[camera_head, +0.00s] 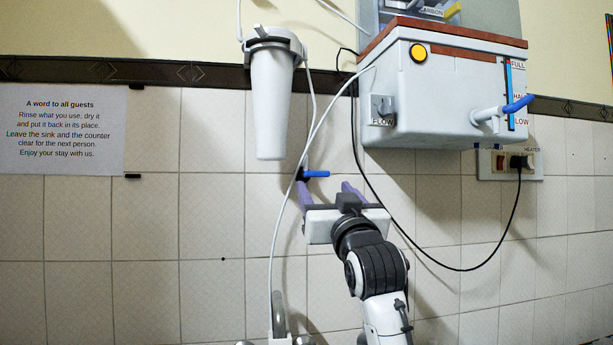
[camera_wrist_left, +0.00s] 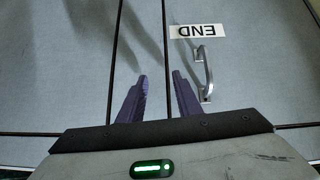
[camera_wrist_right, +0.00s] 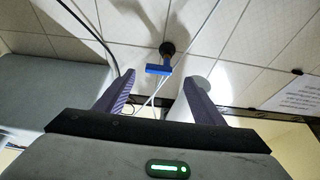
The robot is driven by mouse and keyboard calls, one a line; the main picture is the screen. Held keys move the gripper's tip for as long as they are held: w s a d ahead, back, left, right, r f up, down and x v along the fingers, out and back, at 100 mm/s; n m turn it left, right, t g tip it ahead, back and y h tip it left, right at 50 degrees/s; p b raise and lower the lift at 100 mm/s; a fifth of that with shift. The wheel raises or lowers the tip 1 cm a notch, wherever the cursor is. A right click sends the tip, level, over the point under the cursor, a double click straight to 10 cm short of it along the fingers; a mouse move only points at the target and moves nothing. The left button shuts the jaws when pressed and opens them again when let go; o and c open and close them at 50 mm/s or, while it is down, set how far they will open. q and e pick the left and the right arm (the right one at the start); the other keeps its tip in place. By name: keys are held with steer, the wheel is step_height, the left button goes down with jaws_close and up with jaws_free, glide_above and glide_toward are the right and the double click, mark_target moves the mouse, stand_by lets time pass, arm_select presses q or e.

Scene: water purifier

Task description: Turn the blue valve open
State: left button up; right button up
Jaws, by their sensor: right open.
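The blue valve (camera_head: 316,174) is on the tiled wall beside the white tube, with a dark body and its blue handle lying horizontal. My right gripper (camera_head: 328,188) is open and faces the wall just below it, with the valve near the level of its fingertips. In the right wrist view the blue handle (camera_wrist_right: 158,69) shows beyond the fingers, in the gap between them. Nothing is held there. My left gripper (camera_wrist_left: 159,78) is open and empty in its own wrist view, pointing toward grey panels; it is outside the head view.
A white filter canister (camera_head: 271,100) hangs above left of the valve. The purifier box (camera_head: 440,95) is at upper right, with a blue-handled tap (camera_head: 516,104). A black cord (camera_head: 380,205) and white tube (camera_head: 287,200) hang nearby. A handle (camera_wrist_left: 207,72) and END label (camera_wrist_left: 198,32) are by my left gripper.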

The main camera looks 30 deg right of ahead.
mark_target(318, 175)
steer(key=shift+w+d+r+p, duration=0.2)
steer(key=shift+w+r+p, duration=0.05)
steer(key=shift+w+r, duration=0.2)
steer(key=shift+w+d+r+p, duration=0.15)
steer(key=shift+w+r+p, duration=0.05)
steer(key=shift+w+r, duration=0.25)
steer(key=p+x, duration=0.1)
steer(key=x, duration=0.4)
steer(key=shift+w+f, duration=0.1)
steer(key=shift+w, duration=0.05)
steer(key=shift+w+d+p, duration=0.15)
steer(key=shift+w+p, duration=0.15)
steer(key=shift+w, duration=0.3)
steer(key=c, duration=1)
arm_select(q)
steer(key=shift+s+r, duration=0.25)
steer(key=shift+r, duration=0.4)
steer(key=shift+s+r, duration=0.25)
steer(key=shift+r, duration=0.35)
arm_select(e)
steer(key=shift+c, duration=0.2)
